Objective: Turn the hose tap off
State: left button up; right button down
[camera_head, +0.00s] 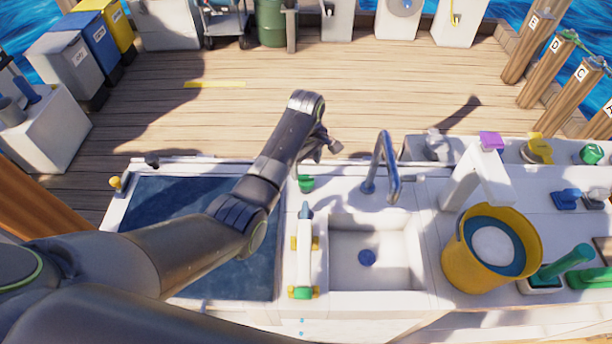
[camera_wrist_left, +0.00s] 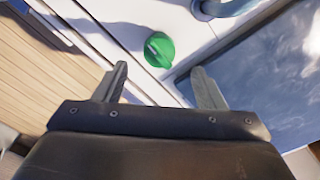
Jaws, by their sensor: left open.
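A small green knob (camera_head: 306,184), which looks like the tap handle, sits on the white counter between the dark blue panel and the sink. It also shows in the left wrist view (camera_wrist_left: 159,49), just beyond the fingertips and roughly between them, not held. My left gripper (camera_head: 328,146) reaches over the counter from the left, just behind the knob in the head view. Its two fingers (camera_wrist_left: 160,78) are apart with nothing between them. A white fitting (camera_head: 303,255) with a green end stands below the knob, with small blue drops under it. My right gripper is not in view.
A grey curved faucet (camera_head: 386,165) stands behind the white sink (camera_head: 340,285). A yellow bucket (camera_head: 465,265) stands on the counter to the right, beside a white stand with a purple top (camera_head: 491,140). The dark blue panel (camera_head: 180,200) lies left. Wooden deck behind is mostly clear.

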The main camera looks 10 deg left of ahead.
aim_at(306, 177)
pick_arm(q)
notch_tip(306, 177, down, 6)
jog(key=shift+r, duration=0.1)
dwell(0.4)
jog(key=c, duration=1)
jog(key=shift+o, duration=0.2)
